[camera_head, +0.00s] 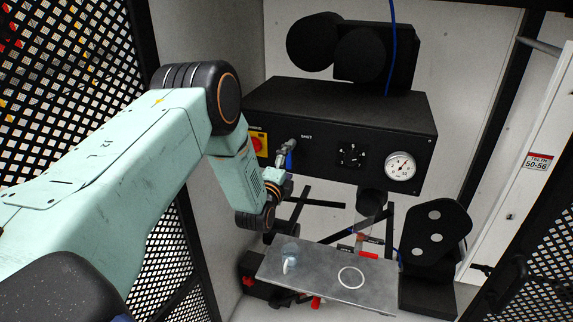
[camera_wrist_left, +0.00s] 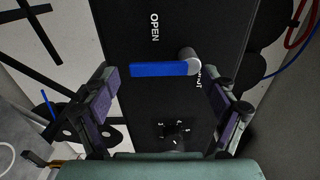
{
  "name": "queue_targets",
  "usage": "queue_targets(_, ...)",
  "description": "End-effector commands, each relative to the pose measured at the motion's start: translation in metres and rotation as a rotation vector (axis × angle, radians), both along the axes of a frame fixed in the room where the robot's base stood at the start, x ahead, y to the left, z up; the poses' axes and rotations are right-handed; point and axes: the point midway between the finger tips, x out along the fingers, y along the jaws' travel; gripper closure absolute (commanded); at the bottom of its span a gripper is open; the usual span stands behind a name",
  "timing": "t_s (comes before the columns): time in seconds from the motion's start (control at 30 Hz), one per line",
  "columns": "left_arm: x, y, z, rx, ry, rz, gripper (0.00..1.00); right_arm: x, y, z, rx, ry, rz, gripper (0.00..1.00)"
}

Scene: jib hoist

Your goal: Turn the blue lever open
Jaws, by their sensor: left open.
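The blue lever (camera_wrist_left: 158,69) has a flat blue bar and a silver round hub (camera_wrist_left: 187,60) on a black panel. In the wrist view the bar points left from the hub. The word OPEN stands above the bar, and a partly hidden label is beside the hub. In the head view the lever (camera_head: 289,160) hangs down on the front of the black box. My left gripper (camera_wrist_left: 161,80) is open, with one finger on each side of the lever in the picture. I cannot tell whether either finger touches it. In the head view my wrist hides most of this gripper. My right gripper is not in view.
The black box (camera_head: 340,112) also carries a red and yellow switch (camera_head: 260,143), a black dial (camera_head: 352,155) and a white gauge (camera_head: 400,166). Below is a grey metal plate (camera_head: 325,278) with a white ring. Perforated black panels (camera_head: 68,75) flank the space.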

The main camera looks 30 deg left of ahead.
Motion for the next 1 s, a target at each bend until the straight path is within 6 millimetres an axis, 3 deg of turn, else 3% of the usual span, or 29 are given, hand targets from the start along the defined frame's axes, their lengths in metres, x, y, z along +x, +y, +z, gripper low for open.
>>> queue_targets(0.27,-0.026,-0.006,-0.001,-0.002,0.005,0.001,0.15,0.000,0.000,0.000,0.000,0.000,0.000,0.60)
queue_targets(0.7,-0.099,-0.023,-0.001,-0.001,0.001,0.001,0.15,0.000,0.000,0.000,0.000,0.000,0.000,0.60)
queue_targets(1.0,-0.117,-0.028,0.000,0.000,-0.002,0.000,0.15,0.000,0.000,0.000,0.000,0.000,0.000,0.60)
